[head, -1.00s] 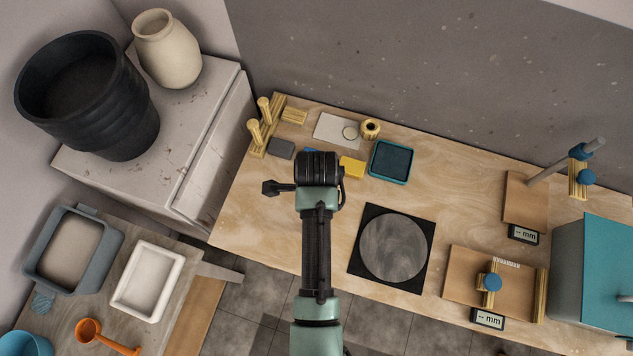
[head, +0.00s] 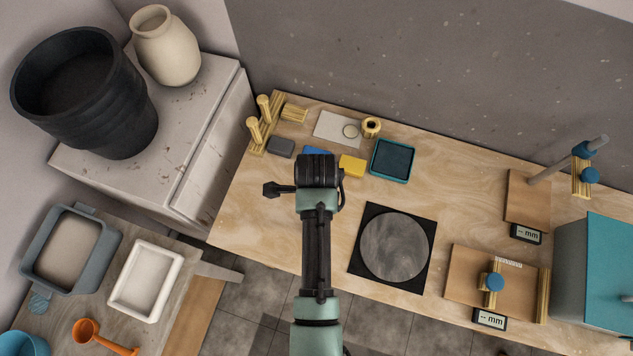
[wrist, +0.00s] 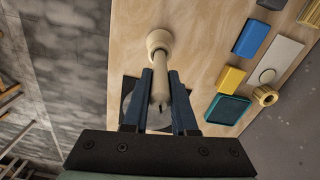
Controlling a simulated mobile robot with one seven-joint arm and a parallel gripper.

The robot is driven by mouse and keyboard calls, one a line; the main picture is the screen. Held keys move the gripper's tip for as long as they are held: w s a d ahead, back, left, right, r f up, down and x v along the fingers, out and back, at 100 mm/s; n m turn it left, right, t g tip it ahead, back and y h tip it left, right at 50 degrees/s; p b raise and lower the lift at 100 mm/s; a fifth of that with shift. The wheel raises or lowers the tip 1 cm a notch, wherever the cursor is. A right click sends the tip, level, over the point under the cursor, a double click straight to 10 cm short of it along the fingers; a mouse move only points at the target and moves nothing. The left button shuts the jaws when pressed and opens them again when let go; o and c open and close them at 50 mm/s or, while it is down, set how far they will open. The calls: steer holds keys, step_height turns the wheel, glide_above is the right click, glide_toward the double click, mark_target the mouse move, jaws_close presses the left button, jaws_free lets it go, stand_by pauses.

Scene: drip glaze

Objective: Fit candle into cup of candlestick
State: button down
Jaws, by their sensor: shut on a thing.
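My gripper (wrist: 160,74) shows in the wrist view with its two blue fingers shut on a slim cream candle (wrist: 159,92). Past the fingertips, the candle's far end lines up with a cream, rounded candlestick (wrist: 159,40) over the wooden table. A dark line shows near where they meet. I cannot tell whether the candle's end is inside the cup or only in front of it. In the head view my wrist and arm cover the fingers, the candle and the candlestick.
A blue block (wrist: 250,39), a yellow block (wrist: 231,79) and a teal tray (head: 392,161) lie near the candlestick. A dark square with a grey disc (head: 393,247) lies to the right of my arm. Wooden pegs (head: 264,108) stand at the back left. Bare table (head: 460,185) lies to the right.

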steer(key=shift+f, duration=0.45)
stand_by(0.6)
stand_by(0.6)
steer(key=c, duration=0.6)
jaws_free()
steer(key=shift+c, duration=0.2)
steer(key=shift+r+p, duration=0.65)
steer(key=shift+r, duration=2.35)
